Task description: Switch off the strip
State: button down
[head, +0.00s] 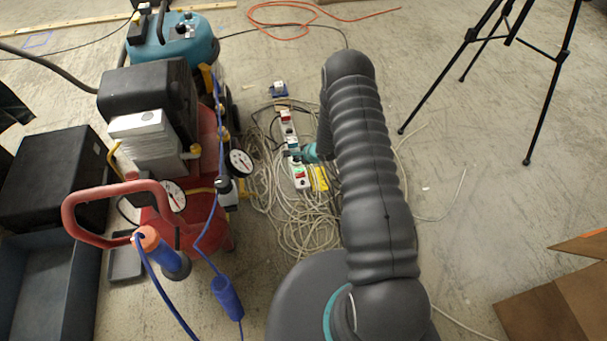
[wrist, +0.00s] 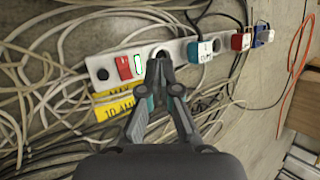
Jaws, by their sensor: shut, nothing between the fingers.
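The white power strip (head: 292,140) lies on the floor among tangled cables in the head view. In the wrist view the strip (wrist: 104,73) runs across the upper middle. Near its left end is a red switch (wrist: 124,67) with a bright green-edged patch (wrist: 138,63) beside it. My gripper (wrist: 160,64) is shut and empty. Its tips are over the strip at a dark round socket, just right of the switch; I cannot tell whether they touch. In the head view my gripper (head: 300,155) is partly hidden by my arm.
A teal plug (wrist: 199,51) and a red plug (wrist: 241,41) sit right of my fingers. A yellow label (wrist: 115,107) lies beside the strip. A red compressor (head: 205,130) stands close on the left. A black tripod (head: 505,40) stands at the upper right.

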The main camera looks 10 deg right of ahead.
aim_at(303, 175)
dwell(0.3)
jog(key=shift+d+f+b, duration=0.3)
jog(key=shift+f+b, duration=0.65)
jog(key=shift+f, duration=0.5)
jog(key=shift+d+f+b, duration=0.3)
jog(key=shift+f+b, duration=0.7)
jog(key=shift+f, duration=0.4)
jog(key=shift+d+f+b, duration=0.3)
jog(key=shift+f+b, duration=0.65)
jog(key=shift+f, duration=0.5)
jog(key=shift+f, duration=0.1)
jog(key=shift+d+f, duration=0.1)
jog(key=shift+f, duration=0.2)
jog(key=shift+f+b, duration=0.45)
jog(key=shift+r, duration=0.1)
jog(key=shift+r+p, duration=0.6)
jog(key=shift+r, duration=0.2)
jog(key=shift+a+r+p, duration=0.2)
jog(key=shift+r+p, duration=0.4)
jog(key=shift+r, duration=0.2)
jog(key=shift+a+r+p, duration=0.25)
jog(key=shift+r+p, duration=0.35)
jog(key=shift+r, duration=0.2)
jog(key=shift+a+r+p, duration=0.2)
jog(key=shift+r+p, duration=0.4)
jog(key=shift+r, duration=0.2)
